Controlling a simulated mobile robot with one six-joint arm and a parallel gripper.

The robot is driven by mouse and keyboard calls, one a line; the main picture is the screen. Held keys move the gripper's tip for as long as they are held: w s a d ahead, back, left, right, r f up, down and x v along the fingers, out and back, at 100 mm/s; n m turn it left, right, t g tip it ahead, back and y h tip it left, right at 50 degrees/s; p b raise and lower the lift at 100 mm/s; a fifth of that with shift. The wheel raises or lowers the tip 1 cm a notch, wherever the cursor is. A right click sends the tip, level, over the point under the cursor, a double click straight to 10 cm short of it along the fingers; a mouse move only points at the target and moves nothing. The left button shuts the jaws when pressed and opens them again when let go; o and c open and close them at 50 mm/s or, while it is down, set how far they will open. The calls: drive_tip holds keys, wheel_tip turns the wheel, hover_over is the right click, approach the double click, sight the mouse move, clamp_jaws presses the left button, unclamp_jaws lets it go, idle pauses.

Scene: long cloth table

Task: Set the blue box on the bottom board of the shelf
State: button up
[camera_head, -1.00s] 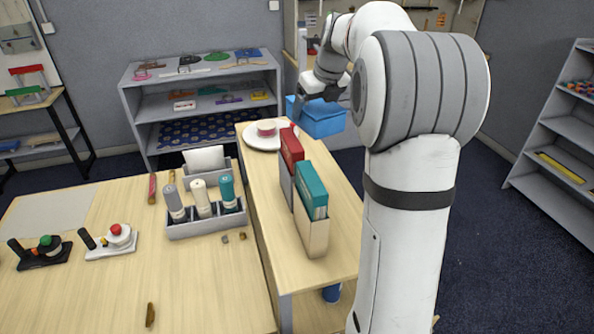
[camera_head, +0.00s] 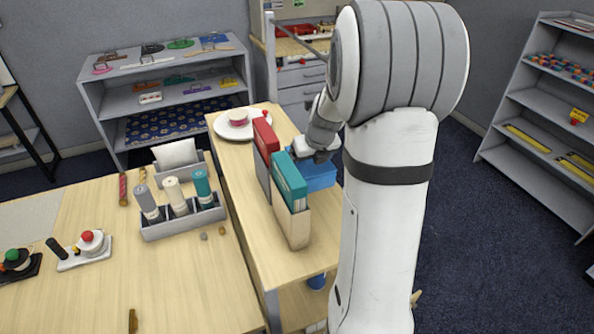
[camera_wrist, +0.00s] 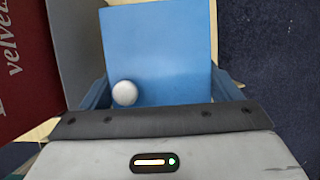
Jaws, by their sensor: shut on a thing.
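The blue box (camera_head: 318,177) is held in my gripper (camera_head: 320,155), beside the right side of the narrow wooden table with the binders. In the wrist view the blue box (camera_wrist: 160,45) fills the space between the two blue-looking fingers of my gripper (camera_wrist: 158,90). A white round knob (camera_wrist: 125,93) shows on the box near the gripper. A grey shelf (camera_head: 92,100) with several boards stands at the back left; its bottom board carries a dark patterned cloth. Another grey shelf (camera_head: 490,135) stands at the right. My arm hides part of the gripper.
A red binder (camera_head: 265,140) and a teal binder (camera_head: 290,180) stand upright on the wooden table (camera_head: 235,160), close to the box. A plate (camera_head: 228,131) with a cup sits behind them. A blue object (camera_head: 317,280) shows low under the table. Dark floor is clear at right.

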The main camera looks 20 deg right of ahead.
drive_tip(key=shift+f, duration=2.85)
drive_tip(key=shift+a, duration=0.1)
drive_tip(key=shift+f, duration=0.15)
drive_tip(key=o, duration=1)
